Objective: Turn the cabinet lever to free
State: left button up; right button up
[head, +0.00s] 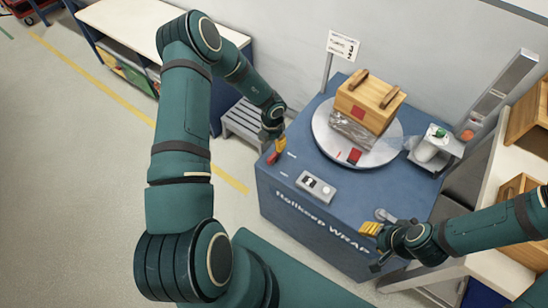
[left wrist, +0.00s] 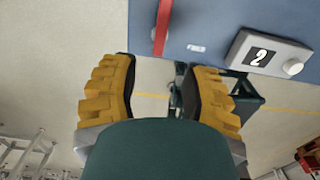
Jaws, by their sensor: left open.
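The blue cabinet (head: 290,209), marked "WRAP", stands right of centre in the head view. A red lever (head: 272,157) shows at its left edge; in the left wrist view it is a narrow red bar (left wrist: 163,22) against the blue surface. My left gripper (head: 276,147) is beside the lever, its yellow fingers (left wrist: 162,68) spread apart. The bar's end shows between the fingertips in the picture, with no visible contact. My right gripper (head: 374,240) is by the cabinet's front right corner; its finger gap is unclear.
A turntable (head: 322,132) on the cabinet carries a wooden crate (head: 368,100). A grey panel (head: 316,186) marked 2, with a round knob, sits near the front edge. A grey slatted stand (head: 240,124) is behind the left gripper. Floor at left is open.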

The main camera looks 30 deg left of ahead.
aim_at(272, 156)
pick_arm(q)
notch_tip(272, 156, down, 10)
jog(key=shift+f+b, duration=0.1)
jog(key=shift+b, duration=0.7)
grip_shut()
